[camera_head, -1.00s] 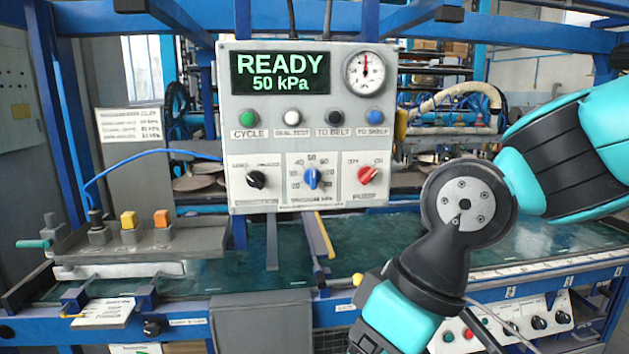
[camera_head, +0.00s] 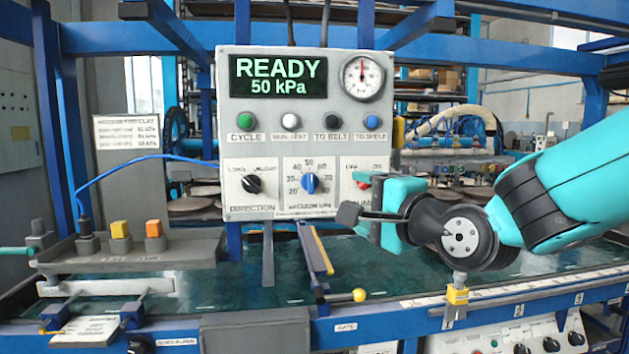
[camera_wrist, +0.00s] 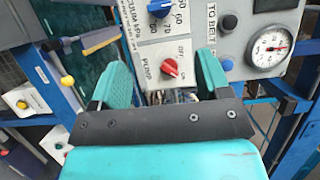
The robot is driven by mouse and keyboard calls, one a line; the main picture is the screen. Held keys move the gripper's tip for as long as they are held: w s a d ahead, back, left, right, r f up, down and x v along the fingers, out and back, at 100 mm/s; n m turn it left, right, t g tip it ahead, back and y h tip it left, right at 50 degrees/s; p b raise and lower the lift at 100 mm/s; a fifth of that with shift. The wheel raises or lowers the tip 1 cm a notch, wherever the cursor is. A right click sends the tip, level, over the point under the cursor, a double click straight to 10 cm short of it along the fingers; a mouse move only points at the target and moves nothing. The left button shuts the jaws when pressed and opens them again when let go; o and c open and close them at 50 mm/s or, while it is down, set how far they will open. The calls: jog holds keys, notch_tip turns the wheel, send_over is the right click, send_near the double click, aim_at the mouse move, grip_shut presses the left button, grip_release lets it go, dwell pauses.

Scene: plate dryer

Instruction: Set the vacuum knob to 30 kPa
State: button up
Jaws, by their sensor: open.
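The vacuum knob (camera_head: 310,183) is blue and sits at the bottom middle of the grey control panel (camera_head: 230,150), with its pointer near the 50 mark at the top. The display (camera_head: 277,78) reads READY, 50 kPa. The vacuum knob also shows at the top of the wrist view (camera_wrist: 160,8).
The black direction knob (camera_head: 252,184) is left of the vacuum knob. Several buttons, among them the green cycle button (camera_head: 245,119), line the panel above. A round gauge (camera_head: 363,78) is at top right. A yellow-striped bar (camera_head: 321,250) stands below the panel.

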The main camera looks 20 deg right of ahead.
aim_at(314, 184)
jog(key=p+x, duration=1.1)
jog(key=x, duration=0.4)
jog(key=shift+a, duration=0.1)
jog(key=shift+c, duration=0.2)
jog(key=c, duration=0.9)
